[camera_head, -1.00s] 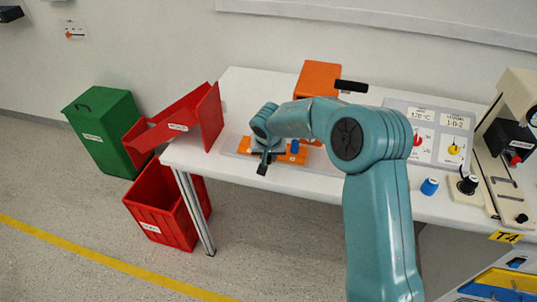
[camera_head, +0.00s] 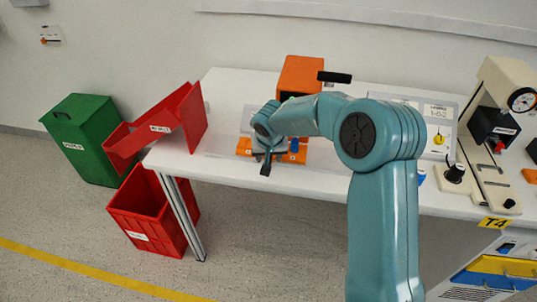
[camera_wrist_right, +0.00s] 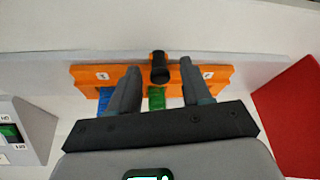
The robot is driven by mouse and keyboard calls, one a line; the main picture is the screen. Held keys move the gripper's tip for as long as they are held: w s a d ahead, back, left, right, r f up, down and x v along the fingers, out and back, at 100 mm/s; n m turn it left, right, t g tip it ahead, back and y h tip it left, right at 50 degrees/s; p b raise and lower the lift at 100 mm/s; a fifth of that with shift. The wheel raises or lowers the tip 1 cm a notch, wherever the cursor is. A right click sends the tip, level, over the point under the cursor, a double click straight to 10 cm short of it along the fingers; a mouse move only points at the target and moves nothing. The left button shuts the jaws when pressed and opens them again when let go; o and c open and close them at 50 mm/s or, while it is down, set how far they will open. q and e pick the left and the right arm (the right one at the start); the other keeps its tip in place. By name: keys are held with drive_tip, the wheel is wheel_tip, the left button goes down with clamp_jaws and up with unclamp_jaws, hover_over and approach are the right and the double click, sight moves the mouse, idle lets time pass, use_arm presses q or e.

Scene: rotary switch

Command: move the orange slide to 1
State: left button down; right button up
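The orange slide (camera_head: 244,147) is a flat orange block near the front left of the white table, partly hidden by my right gripper in the head view. In the right wrist view the orange block (camera_wrist_right: 222,78) has a white label near each end, too small to read surely. A black knob (camera_wrist_right: 160,66) stands at its middle. My right gripper (camera_head: 266,160) is over the block. Its two fingers (camera_wrist_right: 160,72) are apart, one on each side of the knob, with visible gaps. Green and blue pieces show below the knob. My left gripper is not in view.
An orange box (camera_head: 300,75) stands behind. A switch panel (camera_head: 440,125) and a machine (camera_head: 505,90) stand right.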

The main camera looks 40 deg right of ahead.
drive_tip(key=shift+r, duration=0.1)
drive_tip(key=v, duration=1.6)
drive_tip(key=shift+s, duration=0.15)
drive_tip(key=s+a+f+n+g+y+p, duration=0.1)
drive_tip(key=a+f+n+y, duration=0.1)
drive_tip(key=a+f, duration=0.6)
drive_tip(key=a+f+n+y, duration=0.2)
drive_tip(key=a+f, duration=0.3)
drive_tip(key=f, duration=0.7)
drive_tip(key=s+a+f+g+y, duration=0.1)
drive_tip(key=s+a+f, duration=0.4)
drive_tip(key=s+f, duration=0.3)
drive_tip(key=s+a+f+n+g+y+p, duration=0.1)
drive_tip(key=s+a+f, duration=0.4)
drive_tip(key=s, duration=0.7)
wheel_tip(320, 180, down, 3)
drive_tip(key=shift+a+r+y, duration=0.1)
drive_tip(key=shift+a+y, duration=0.1)
drive_tip(key=shift+y, duration=0.1)
drive_tip(key=shift+w, duration=0.1)
